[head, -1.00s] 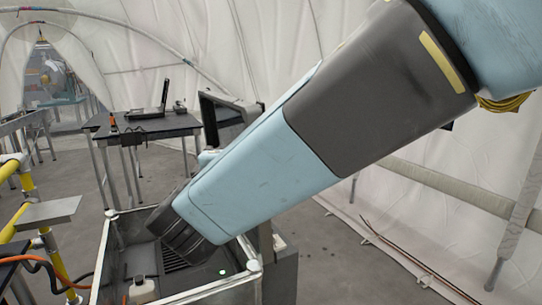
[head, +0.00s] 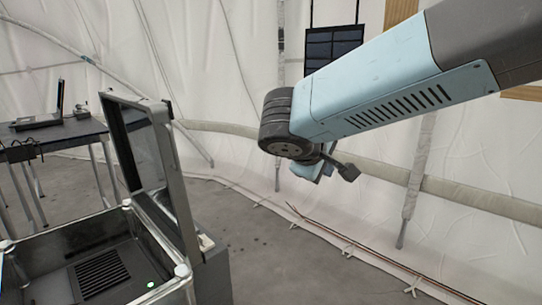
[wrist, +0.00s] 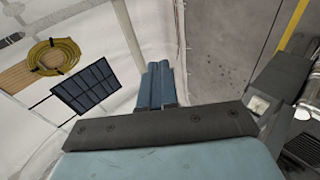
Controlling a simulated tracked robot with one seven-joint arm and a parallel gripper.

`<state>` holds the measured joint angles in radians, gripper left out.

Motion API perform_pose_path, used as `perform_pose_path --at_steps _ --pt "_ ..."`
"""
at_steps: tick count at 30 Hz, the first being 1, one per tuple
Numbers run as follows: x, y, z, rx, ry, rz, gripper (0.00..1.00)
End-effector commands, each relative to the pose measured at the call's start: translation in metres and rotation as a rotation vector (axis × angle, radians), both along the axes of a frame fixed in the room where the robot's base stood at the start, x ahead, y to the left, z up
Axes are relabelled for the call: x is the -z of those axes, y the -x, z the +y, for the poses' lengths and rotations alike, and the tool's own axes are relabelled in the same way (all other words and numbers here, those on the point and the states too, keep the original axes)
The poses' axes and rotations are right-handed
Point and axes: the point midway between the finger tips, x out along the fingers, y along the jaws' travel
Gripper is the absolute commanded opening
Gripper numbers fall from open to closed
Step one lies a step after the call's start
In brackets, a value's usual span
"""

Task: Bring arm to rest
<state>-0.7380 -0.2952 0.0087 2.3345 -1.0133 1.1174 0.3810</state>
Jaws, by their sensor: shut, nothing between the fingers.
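My arm reaches in from the upper right in the head view, raised in front of the white tent wall (head: 240,80). Its wrist end hangs below the dark round joint, partly hidden by it. My gripper (wrist: 158,70) shows in the wrist view beyond a dark bar. Its two blue-grey fingers lie side by side, shut, with nothing between them. The gripper is clear of the open metal-framed box (head: 45,240), which stands to the left and lower in the head view.
The box's raised lid (head: 178,180) stands between box and arm. A table (head: 70,133) with a laptop (head: 40,119) is at left. A dark panel (head: 333,50) hangs on the wall; the wrist view also shows a yellow coil (wrist: 40,57). Grey floor (head: 260,235) is open below the arm.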

Motion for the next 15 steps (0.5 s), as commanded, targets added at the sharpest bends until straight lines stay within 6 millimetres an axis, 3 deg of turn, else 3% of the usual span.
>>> perform_pose_path --at_steps 1,6,15 --pt "0.002 0.007 -0.019 0.051 -0.042 0.024 0.00" --pt "0.014 0.033 -0.063 0.188 -0.199 0.099 0.00" --pt "0.026 0.082 -0.107 0.389 -0.513 0.147 0.00"
